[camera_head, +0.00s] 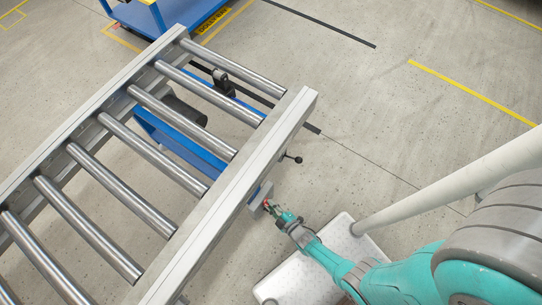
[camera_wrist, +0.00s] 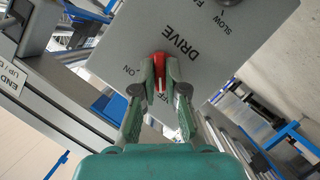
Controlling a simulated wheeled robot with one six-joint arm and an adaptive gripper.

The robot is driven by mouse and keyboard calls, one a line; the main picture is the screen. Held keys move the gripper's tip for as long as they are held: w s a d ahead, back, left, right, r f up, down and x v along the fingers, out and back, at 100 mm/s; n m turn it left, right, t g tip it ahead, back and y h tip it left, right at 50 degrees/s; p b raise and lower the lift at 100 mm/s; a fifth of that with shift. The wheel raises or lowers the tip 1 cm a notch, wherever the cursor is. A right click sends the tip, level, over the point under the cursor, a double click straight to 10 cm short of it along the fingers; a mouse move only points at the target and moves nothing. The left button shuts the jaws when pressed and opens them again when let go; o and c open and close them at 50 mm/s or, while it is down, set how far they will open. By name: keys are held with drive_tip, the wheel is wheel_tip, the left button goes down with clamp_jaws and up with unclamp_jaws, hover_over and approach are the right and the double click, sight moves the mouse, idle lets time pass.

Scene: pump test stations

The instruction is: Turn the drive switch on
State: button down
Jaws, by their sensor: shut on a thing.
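The drive switch (camera_wrist: 159,57) is a red rotary handle on a grey control panel (camera_wrist: 215,45). The panel appears upside down in the wrist view, with DRIVE and ON printed near the switch. Another label by the handle is partly hidden by the fingers. My gripper (camera_wrist: 160,68) is shut on the red handle, one finger on each side. In the head view my gripper (camera_head: 272,208) reaches the grey box (camera_head: 257,197) on the conveyor's side, and a speck of red shows at its tips.
A roller conveyor (camera_head: 228,205) with a metal side rail fills the left of the head view. A small black-knobbed lever (camera_head: 291,158) sticks out from the rail. A blue cart (camera_head: 190,12) stands at the back. The floor to the right is clear.

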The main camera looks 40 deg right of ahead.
drive_tip(key=shift+w+d+m+g+y, duration=0.15)
drive_tip(key=shift+m+g+y, duration=0.25)
drive_tip(key=shift+m+y, duration=1.2)
drive_tip(key=shift+d+m+g+y, duration=0.3)
drive_tip(key=shift+m+y, duration=0.55)
drive_tip(key=shift+m, duration=1.4)
drive_tip(key=shift+w+d+m+g+y, duration=0.1)
drive_tip(key=shift+m+g+y, duration=0.4)
drive_tip(key=shift+m+y, duration=1.1)
drive_tip(key=shift+m+h, duration=0.25)
drive_tip(key=shift+m, duration=0.3)
drive_tip(key=c, duration=1.2)
unclamp_jaws()
drive_tip(key=shift+a, duration=0.1)
drive_tip(key=shift+s, duration=0.15)
drive_tip(key=shift+v, duration=3.7)
